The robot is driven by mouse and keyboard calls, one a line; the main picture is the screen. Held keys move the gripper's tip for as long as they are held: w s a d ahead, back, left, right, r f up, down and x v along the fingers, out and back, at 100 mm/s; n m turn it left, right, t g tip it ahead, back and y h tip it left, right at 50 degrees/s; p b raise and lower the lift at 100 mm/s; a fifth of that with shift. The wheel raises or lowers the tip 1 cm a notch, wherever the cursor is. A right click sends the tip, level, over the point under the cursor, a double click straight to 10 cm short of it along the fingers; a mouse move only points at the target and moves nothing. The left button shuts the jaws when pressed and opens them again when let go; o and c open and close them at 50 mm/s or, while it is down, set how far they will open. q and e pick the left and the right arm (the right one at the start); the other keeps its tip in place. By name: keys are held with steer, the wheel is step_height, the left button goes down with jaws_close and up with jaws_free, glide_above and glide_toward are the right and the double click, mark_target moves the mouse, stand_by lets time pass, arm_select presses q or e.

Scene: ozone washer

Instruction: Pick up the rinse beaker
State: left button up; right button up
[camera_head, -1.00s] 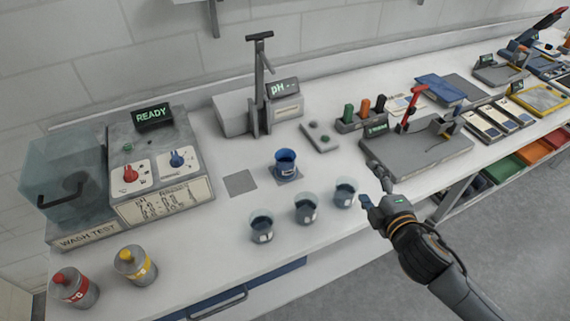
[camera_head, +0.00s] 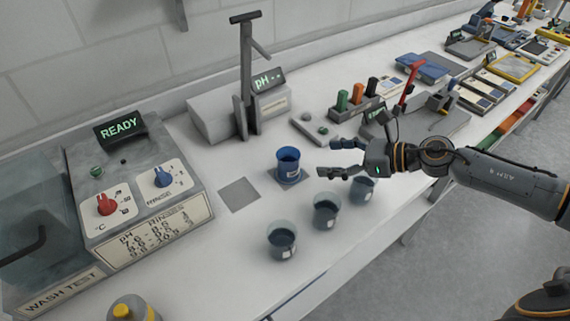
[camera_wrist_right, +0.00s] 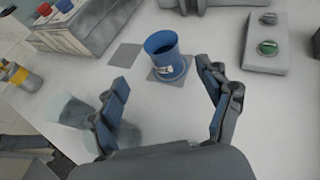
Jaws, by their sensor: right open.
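A blue beaker (camera_head: 288,166) with a white label stands upright on a grey square mat, and it also shows in the right wrist view (camera_wrist_right: 166,56). I take it to be the rinse beaker; its label is too small to read. My right gripper (camera_head: 326,158) is open, to the right of the blue beaker and apart from it. In the right wrist view the spread fingers of my right gripper (camera_wrist_right: 160,92) point toward the beaker, with nothing between them. Several clear beakers with dark liquid, one of them here (camera_head: 282,240), stand along the front. My left gripper is not in view.
A washer unit (camera_head: 125,180) with a READY display stands at left. A pH meter stand (camera_head: 246,85) is behind the beaker. A small grey button box (camera_head: 314,129) is behind right. An empty grey square (camera_head: 239,194) lies left of the beaker.

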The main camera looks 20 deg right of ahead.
mark_target(288, 154)
steer(key=p+x, duration=0.2)
steer(key=x, duration=0.4)
steer(key=shift+w+a+r, duration=0.1)
steer(key=shift+r, duration=0.05)
steer(key=shift+w+a, duration=0.2)
steer(key=shift+a, duration=0.05)
steer(key=p+x, duration=0.2)
steer(key=x, duration=0.2)
steer(key=shift+w+a+p, duration=0.1)
steer(key=shift+w+p, duration=0.15)
steer(key=shift+p, duration=0.05)
steer(key=shift+w+a, duration=0.15)
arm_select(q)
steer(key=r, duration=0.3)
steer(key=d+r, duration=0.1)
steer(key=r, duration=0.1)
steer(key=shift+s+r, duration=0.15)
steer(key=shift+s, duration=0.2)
arm_select(e)
steer(key=shift+c, duration=0.5)
steer(key=c, duration=1.1)
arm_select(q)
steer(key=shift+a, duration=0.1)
arm_select(e)
steer(key=c, duration=0.3)
steer(key=shift+c, duration=0.2)
